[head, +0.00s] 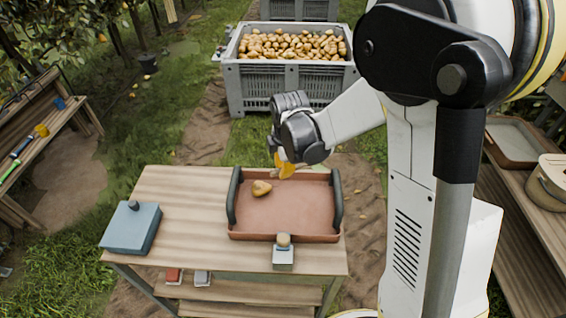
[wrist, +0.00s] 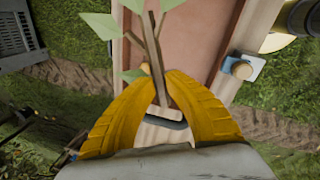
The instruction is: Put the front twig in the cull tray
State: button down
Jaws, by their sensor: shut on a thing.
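My gripper (head: 285,168) has yellow fingers and hangs above the far edge of a reddish-brown tray with dark handles (head: 290,238). In the wrist view, the fingers (wrist: 167,85) are closed around a thin brown twig (wrist: 151,40) with several green leaves. The twig points away from the palm and is held above the tray's far side. In the head view the twig is too small to make out clearly. A yellow-brown pear (head: 261,188) lies inside the tray near its left handle. No label shows which tray is the cull tray.
The tray stands on a wooden bench (head: 180,205). A blue box (head: 131,228) is at its left, and a small knobbed device (head: 283,256) stands at the tray's front edge. A grey crate full of pears (head: 290,75) is behind. Another tray (head: 513,142) stands at right.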

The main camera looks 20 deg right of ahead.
notch_tip(320, 180, down, 6)
jog(key=b, duration=0.3)
jog(key=shift+r, duration=0.2)
jog(key=c, duration=1.4)
grip_release()
jog(key=shift+r, duration=0.1)
notch_tip(320, 180, up, 12)
jog(key=s, duration=0.2)
jog(key=shift+s, duration=0.2)
